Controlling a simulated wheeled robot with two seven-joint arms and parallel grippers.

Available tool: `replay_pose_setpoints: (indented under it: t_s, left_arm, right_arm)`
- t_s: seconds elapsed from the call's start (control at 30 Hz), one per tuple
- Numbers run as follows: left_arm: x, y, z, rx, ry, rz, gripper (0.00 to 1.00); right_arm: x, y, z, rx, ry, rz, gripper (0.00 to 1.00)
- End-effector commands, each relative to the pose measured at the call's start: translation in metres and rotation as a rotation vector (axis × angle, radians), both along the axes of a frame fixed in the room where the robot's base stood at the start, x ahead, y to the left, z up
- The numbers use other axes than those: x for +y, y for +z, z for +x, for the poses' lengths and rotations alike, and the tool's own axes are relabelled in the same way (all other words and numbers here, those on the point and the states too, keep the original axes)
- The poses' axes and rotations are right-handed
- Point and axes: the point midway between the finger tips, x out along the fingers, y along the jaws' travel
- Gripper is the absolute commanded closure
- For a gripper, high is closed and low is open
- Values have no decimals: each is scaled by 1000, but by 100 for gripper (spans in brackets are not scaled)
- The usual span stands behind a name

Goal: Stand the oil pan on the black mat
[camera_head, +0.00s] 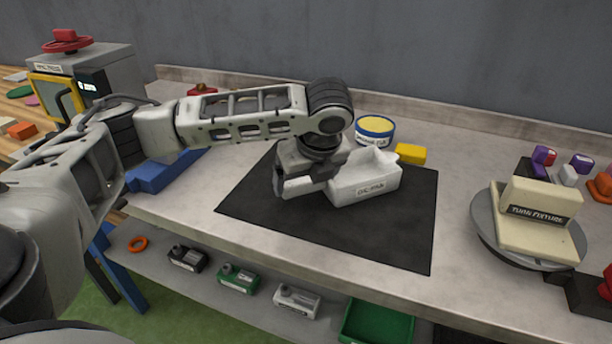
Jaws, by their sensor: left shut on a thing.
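The oil pan (372,184) is a white, open box with a label reading "OIL PAN" on its front. It is over the middle of the black mat (390,236) on the worktop and looks upright. My left gripper (325,190) is shut on the pan's left end. Whether the pan's underside touches the mat is hard to tell from this angle. The gripper hides the pan's left end. My right gripper does not show.
A yellow-topped round tin (375,129) and a yellow block (410,154) stand behind the mat. A turntable (484,227) with a cream turn fixture (533,220) is at right. A blue item (155,178) lies left. Small boxes and a green tray (376,325) sit on the lower shelf.

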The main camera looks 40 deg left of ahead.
Motion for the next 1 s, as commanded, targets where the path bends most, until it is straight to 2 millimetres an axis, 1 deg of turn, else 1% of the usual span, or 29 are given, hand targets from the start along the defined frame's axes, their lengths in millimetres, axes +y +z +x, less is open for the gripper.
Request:
replay_pose_setpoints:
  t_s: [0.03,0.07,0.27,0.37,0.47,0.57,0.77,0.8,0.93,1.0]
  left_arm:
    - [0,-1,0,1,0,-1,8]
    - [0,-1,0,1,0,-1,0]
    - [0,0,0,0,0,0,0]
    - [0,2,0,-1,0,0,0]
    - [-5,14,-2,-4,-2,-1,0]
    - [-11,32,-6,-4,-3,-1,0]
    - [-26,72,-15,-4,-3,-1,0]
    - [-29,83,-17,-5,-3,0,0]
    - [-36,102,-21,-3,-3,2,0]
    - [-38,108,-23,-3,-2,2,0]
  right_arm:
    - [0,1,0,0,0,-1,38]
    - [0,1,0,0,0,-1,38]
    - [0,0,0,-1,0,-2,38]
    - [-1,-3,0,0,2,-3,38]
    - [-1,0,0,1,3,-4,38]
    - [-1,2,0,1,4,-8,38]
    - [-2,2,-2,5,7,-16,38]
    - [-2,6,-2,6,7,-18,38]
    - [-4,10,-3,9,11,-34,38]
    - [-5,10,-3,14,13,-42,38]
